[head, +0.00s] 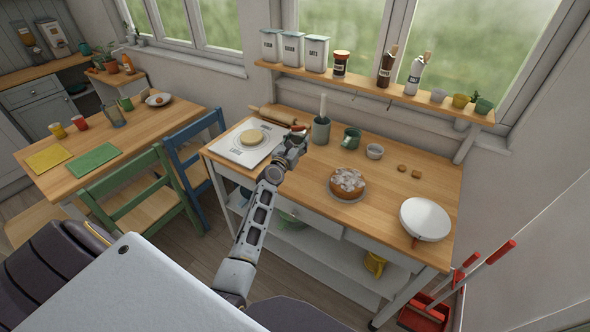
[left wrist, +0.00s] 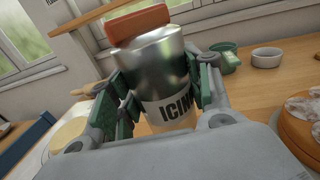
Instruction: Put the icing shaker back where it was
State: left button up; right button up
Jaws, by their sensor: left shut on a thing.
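My left gripper (head: 293,146) is shut on the icing shaker, above the back left part of the wooden worktop. In the left wrist view the icing shaker (left wrist: 160,75) is a metal cylinder with an orange-brown top and a pale band reading "ICIN". The fingers (left wrist: 157,95) clasp it from both sides, and it looks roughly upright, slightly tilted in the picture. In the head view the gripper hides most of it. The iced cake (head: 348,182) sits on a plate to the right of the gripper. My right gripper is not in view.
A white board (head: 240,152) with dough and a rolling pin (head: 278,116) lie left. A crock (head: 320,131), green mug (head: 351,138) and white bowl (head: 375,151) stand behind. A wall shelf (head: 365,88) holds canisters, bottles and pots. A round white dish (head: 425,218) lies front right.

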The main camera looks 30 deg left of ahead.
pick_arm(q)
jog(key=shift+a+r+n+y, duration=0.3)
jog(key=shift+a+r+y, duration=0.2)
jog(key=shift+a, duration=0.1)
jog(key=shift+f, duration=0.15)
jog(key=shift+f+b, duration=3.05)
jog(key=shift+b, duration=0.1)
jog(key=shift+f, duration=0.1)
